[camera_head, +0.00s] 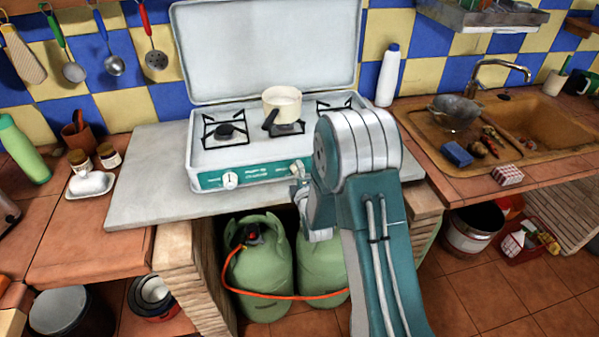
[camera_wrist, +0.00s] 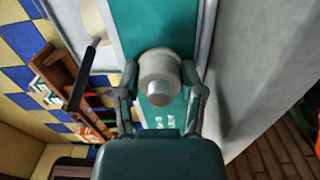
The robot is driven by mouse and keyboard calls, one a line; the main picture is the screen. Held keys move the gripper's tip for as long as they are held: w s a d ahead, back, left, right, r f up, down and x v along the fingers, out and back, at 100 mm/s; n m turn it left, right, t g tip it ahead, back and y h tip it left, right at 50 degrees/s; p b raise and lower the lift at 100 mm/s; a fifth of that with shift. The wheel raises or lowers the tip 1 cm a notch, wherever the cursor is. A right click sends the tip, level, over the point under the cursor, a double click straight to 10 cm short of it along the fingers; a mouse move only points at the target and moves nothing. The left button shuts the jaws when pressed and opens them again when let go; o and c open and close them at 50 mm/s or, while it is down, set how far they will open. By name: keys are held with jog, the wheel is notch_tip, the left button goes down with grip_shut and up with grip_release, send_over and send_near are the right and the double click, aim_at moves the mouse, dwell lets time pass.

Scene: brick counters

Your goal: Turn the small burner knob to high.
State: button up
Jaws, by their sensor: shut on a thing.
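The white camping stove (camera_head: 205,150) stands on the counter with its lid up and a teal front panel (camera_head: 262,175). A white knob (camera_head: 229,180) with a dark pointer mark shows at the panel's left end. My arm reaches to the panel's right part, and my gripper (camera_head: 298,172) is at the panel, partly hidden by the arm. In the wrist view, my gripper (camera_wrist: 160,70) is shut on a round grey knob (camera_wrist: 160,82), one finger on each side. Its pointer is not clear. I cannot tell which burner it serves.
A cream pot (camera_head: 283,103) with a dark handle sits on the middle burner. A white bottle (camera_head: 388,76) stands right of the lid. Green gas cylinders (camera_head: 258,275) with an orange hose (camera_head: 285,296) stand below the counter. The sink (camera_head: 535,120) is at the right.

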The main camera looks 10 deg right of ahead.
jog(key=shift+a+f, duration=0.15)
jog(key=shift+a, duration=0.05)
dwell(0.3)
jog(key=o, duration=1.1)
jog(key=shift+a, duration=0.1)
jog(key=shift+o, duration=0.2)
jog(key=shift+s, duration=0.1)
jog(key=s, duration=1.1)
jog(key=shift+s, duration=0.35)
